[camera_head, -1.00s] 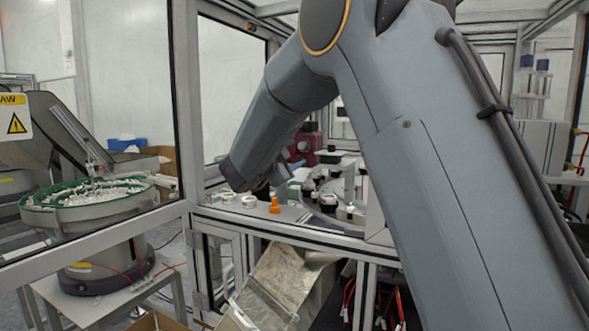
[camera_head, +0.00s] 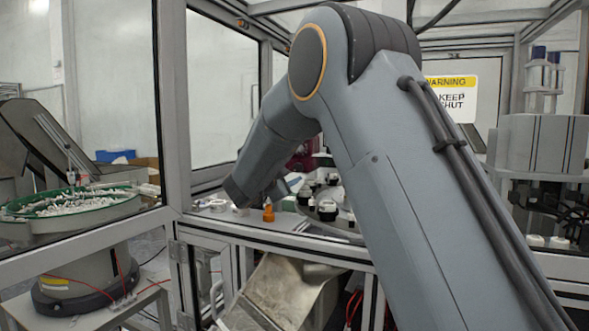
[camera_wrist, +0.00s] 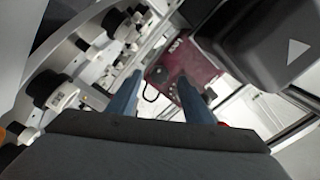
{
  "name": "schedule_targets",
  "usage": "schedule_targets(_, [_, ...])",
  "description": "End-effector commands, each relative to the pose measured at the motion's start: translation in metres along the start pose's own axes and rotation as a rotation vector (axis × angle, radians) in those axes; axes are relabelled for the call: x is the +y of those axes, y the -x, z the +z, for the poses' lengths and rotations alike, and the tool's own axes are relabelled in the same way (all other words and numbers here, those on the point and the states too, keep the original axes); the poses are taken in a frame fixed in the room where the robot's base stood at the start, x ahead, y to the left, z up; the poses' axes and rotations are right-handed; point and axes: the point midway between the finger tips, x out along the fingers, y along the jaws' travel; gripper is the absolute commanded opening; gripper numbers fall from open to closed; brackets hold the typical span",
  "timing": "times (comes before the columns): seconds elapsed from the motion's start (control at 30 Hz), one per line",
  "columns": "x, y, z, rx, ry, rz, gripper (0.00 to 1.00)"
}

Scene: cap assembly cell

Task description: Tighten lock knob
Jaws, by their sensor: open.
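Several black knob-like parts on pale bases, one of them a large black knob (camera_wrist: 45,88), line the left of the wrist view. I cannot tell which is the lock knob. My gripper (camera_wrist: 159,78) points its two blue-grey fingers up the wrist view. They are apart with nothing held between them, and the knobs lie to their left. In the head view, black-topped parts (camera_head: 327,208) stand on the bench right of my wrist. My arm hides part of the bench there, and the fingers are hard to make out.
An orange part (camera_head: 268,212) stands near the bench's front edge. A dark red box (camera_wrist: 188,62) lies beyond the fingers. A dark housing (camera_wrist: 265,40) fills the upper right of the wrist view. Frame posts, such as the left post (camera_head: 172,100), border the cell.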

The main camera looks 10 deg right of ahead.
Motion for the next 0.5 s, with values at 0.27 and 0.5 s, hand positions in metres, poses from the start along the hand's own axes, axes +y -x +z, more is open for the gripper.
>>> schedule_targets(0.27, [0.000, -0.033, -0.001, 0.001, 0.000, 0.001, 0.46])
schedule_targets(0.5, [0.001, -0.037, -0.001, 0.001, 0.000, 0.001, 0.46])
